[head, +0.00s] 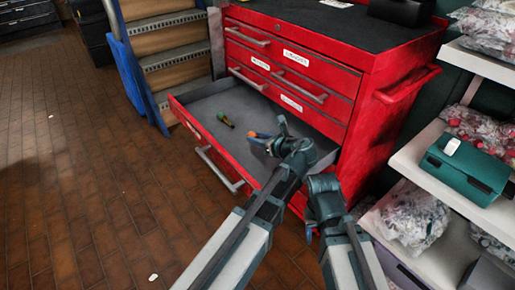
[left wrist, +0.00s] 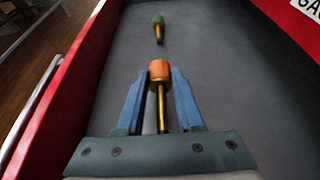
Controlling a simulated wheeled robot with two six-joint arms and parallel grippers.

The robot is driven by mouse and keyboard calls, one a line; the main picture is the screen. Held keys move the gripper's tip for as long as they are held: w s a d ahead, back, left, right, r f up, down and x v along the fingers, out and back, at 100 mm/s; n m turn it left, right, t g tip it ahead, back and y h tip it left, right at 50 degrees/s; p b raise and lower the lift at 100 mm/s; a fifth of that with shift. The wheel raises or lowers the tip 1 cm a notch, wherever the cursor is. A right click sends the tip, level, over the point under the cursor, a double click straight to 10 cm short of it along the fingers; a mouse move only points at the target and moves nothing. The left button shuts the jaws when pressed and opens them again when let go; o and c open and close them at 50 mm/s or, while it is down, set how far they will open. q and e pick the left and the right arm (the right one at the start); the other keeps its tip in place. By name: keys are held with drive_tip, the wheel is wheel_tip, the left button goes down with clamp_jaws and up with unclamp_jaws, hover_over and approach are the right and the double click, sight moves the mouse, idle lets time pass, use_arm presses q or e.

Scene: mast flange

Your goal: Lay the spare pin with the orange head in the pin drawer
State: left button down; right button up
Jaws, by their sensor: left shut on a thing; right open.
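The spare pin has an orange head (left wrist: 160,70) and a brass shaft. It is between the blue fingers of my left gripper (left wrist: 160,92), which is shut on it. In the head view my left gripper (head: 262,140) is over the open pin drawer (head: 200,108), with the orange head just showing. I cannot tell whether the pin touches the grey drawer floor. My right gripper (head: 311,234) is low beside the cabinet front, at the right of the left arm, open and mostly hidden by its own wrist.
A green-headed pin (head: 225,119) lies in the drawer, ahead of the orange one. The red cabinet (head: 345,85) has other drawers shut. Shelves with bags and a teal case (head: 468,168) stand right. A blue-sided rack (head: 140,75) stands left. Brick floor at left is mostly clear.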

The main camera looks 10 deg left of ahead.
sight(258, 152)
use_arm(q)
drive_tip(key=shift+f+b, duration=1.4)
drive_tip(key=shift+f, duration=0.25)
drive_tip(key=shift+f, duration=0.15)
drive_tip(key=c, duration=0.5)
unclamp_jaws()
drive_tip(key=shift+c, duration=0.2)
